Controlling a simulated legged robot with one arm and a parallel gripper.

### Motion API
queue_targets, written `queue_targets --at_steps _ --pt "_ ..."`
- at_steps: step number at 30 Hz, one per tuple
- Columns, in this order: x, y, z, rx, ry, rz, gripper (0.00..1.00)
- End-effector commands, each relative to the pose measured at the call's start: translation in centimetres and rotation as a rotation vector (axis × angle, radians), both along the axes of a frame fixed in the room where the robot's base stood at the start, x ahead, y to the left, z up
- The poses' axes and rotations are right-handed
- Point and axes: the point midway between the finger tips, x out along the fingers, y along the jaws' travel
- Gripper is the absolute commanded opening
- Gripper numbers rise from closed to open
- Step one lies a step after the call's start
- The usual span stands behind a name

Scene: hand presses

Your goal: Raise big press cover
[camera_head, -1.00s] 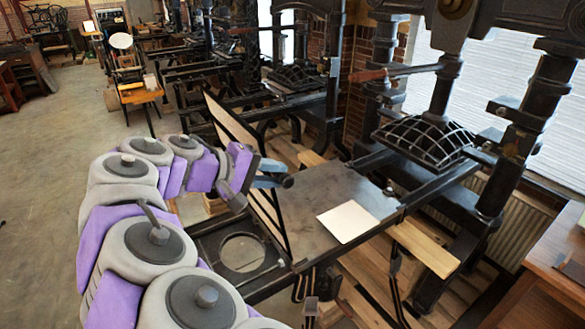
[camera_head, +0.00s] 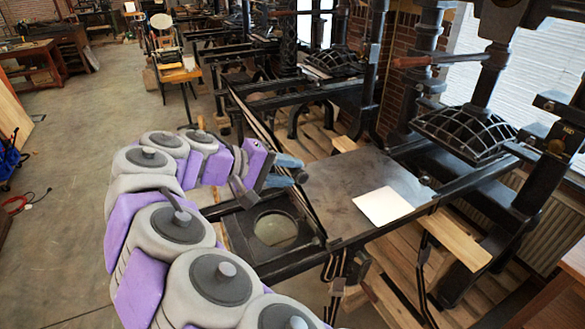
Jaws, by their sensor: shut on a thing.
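The big press cover (camera_head: 312,212) is a thin framed panel at the left end of the press bed (camera_head: 345,178). It stands up steeply and shows nearly edge-on. The exact contact is hard to see behind the fingers. My purple and grey arm reaches in from the bottom left. A white sheet (camera_head: 383,206) lies flat on the bed.
The dark frame with a round opening (camera_head: 275,229) lies left of the bed, under my gripper. The domed press top (camera_head: 465,130) and iron columns stand at the right. More presses stand behind. Open floor (camera_head: 90,170) lies to the left.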

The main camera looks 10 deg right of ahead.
Motion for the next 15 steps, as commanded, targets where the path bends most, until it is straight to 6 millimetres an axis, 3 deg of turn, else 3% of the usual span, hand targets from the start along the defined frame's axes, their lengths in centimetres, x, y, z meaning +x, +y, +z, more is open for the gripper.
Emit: queue_targets --at_steps 1,5,15 --pt "-0.31 -0.17 -1.56 0.018 0.03 -0.019 0.41" --pt "-0.06 -0.49 -1.45 0.023 0.027 -0.015 0.52" --pt "0.09 -0.85 -1.14 0.027 0.022 -0.009 0.52"
